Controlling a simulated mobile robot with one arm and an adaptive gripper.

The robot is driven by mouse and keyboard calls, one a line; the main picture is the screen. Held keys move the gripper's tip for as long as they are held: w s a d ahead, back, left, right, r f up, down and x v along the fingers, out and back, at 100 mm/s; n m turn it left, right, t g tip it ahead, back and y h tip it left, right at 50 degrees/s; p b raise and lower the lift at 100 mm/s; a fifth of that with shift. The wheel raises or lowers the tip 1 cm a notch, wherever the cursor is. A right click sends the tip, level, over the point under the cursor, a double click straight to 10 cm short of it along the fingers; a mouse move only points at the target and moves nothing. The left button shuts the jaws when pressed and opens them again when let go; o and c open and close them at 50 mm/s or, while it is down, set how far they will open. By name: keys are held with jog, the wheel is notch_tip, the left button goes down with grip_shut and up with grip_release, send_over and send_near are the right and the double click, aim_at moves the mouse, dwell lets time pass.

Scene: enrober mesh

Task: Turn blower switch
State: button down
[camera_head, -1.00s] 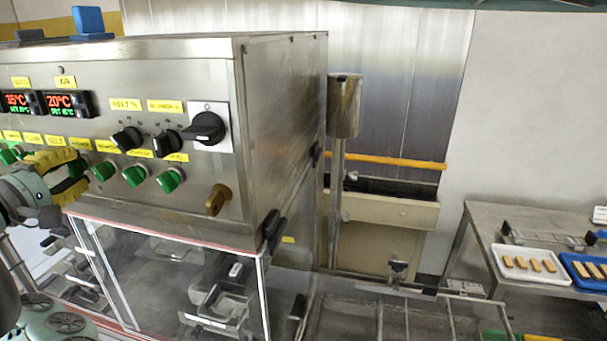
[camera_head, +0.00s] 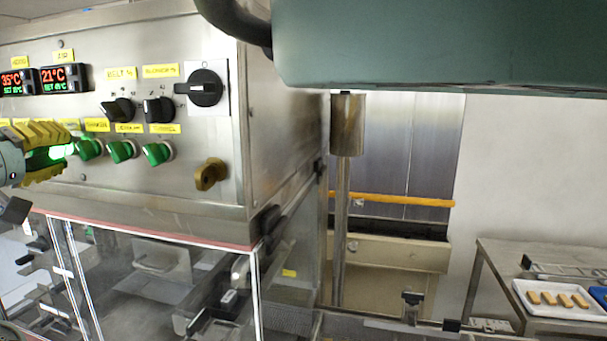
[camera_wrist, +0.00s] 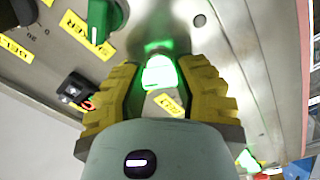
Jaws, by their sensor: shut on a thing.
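My gripper (camera_head: 58,152), with yellow ribbed fingers, is at the row of green switches on the steel control panel, at the left of the head view. It is shut on a green switch (camera_wrist: 159,72) that glows brightly between the fingertips in the wrist view. Its glow also shows in the head view (camera_head: 62,151). The yellow label (camera_wrist: 169,104) by this switch is partly hidden and I cannot read it. An unlit green switch (camera_wrist: 106,18) stands beside it. In the head view, more green switches (camera_head: 122,151) continue to the right.
Above the row are black knobs (camera_head: 117,110), a large black rotary switch (camera_head: 206,88) and red-green temperature displays (camera_head: 63,79). A brass-coloured knob (camera_head: 210,174) sticks out below. Clear panels (camera_head: 150,268) lie underneath. A table (camera_head: 500,262) with a white tray stands at right.

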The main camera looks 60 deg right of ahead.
dwell(0.3)
jog(key=c, duration=0.7)
grip_release()
jog(key=shift+o, duration=0.2)
jog(key=v, duration=1.2)
jog(key=shift+r, duration=0.1)
